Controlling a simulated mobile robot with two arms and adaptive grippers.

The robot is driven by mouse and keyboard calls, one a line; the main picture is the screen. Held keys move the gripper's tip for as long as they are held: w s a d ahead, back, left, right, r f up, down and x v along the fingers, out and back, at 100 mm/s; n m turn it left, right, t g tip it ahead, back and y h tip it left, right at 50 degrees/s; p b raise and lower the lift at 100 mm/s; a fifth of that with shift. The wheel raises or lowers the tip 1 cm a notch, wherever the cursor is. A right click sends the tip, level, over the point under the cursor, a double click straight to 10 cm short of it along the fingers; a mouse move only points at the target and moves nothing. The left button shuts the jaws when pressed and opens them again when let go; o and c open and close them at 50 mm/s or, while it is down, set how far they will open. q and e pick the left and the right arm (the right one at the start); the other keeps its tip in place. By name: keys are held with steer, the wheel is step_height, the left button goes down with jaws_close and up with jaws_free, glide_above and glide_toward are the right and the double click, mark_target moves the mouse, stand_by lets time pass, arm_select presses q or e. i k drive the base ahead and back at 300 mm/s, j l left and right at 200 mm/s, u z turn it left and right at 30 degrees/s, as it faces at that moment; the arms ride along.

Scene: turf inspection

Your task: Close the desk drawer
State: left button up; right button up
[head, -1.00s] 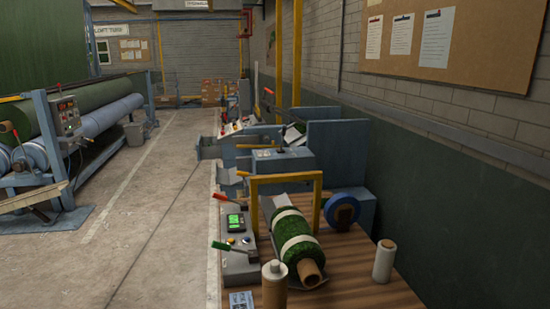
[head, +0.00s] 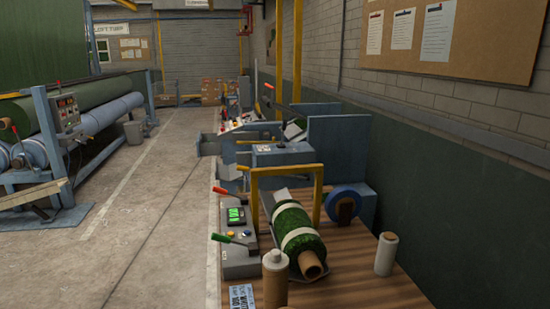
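A blue-grey desk or workstation (head: 283,154) stands along the right side, beyond the near wooden table. A grey box-like part that looks like an open drawer (head: 208,146) sticks out from the left side of the stations there, toward the aisle. It is small and far off, so I cannot tell how far it is pulled out or what is in it. Neither of my grippers is in view.
The near wooden table (head: 385,287) holds a turf roll (head: 292,222), a control box (head: 237,262), a bottle (head: 274,282) and a white roll (head: 386,254). The concrete aisle (head: 150,215) is clear. A large roller machine (head: 85,128) stands left.

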mark_target(204, 150)
steer(key=j, duration=0.55)
steer(key=k+j, duration=0.1)
steer(key=j, duration=0.5)
steer(key=i+j, duration=0.2)
steer(key=j, duration=0.15)
steer(key=i+j, duration=0.15)
steer(key=j, duration=0.25)
steer(key=i+j, duration=0.2)
steer(key=j, duration=0.15)
steer(key=i+j, duration=0.15)
steer(key=j, duration=0.2)
steer(key=i+j, duration=0.2)
steer(key=i, duration=0.25)
steer(key=i+j, duration=0.2)
steer(key=i, duration=0.3)
steer(key=i+j, duration=0.2)
steer(key=i, duration=0.25)
steer(key=i+j, duration=0.2)
steer(key=i, duration=0.3)
steer(key=i+j+z, duration=0.1)
steer(key=i, duration=0.35)
steer(key=i+j, duration=0.3)
steer(key=i, duration=0.2)
steer(key=i+j, duration=0.25)
steer(key=i, duration=0.2)
steer(key=i+j+z, duration=0.15)
steer(key=i, duration=0.3)
steer(key=i+z, duration=0.1)
steer(key=i, duration=0.3)
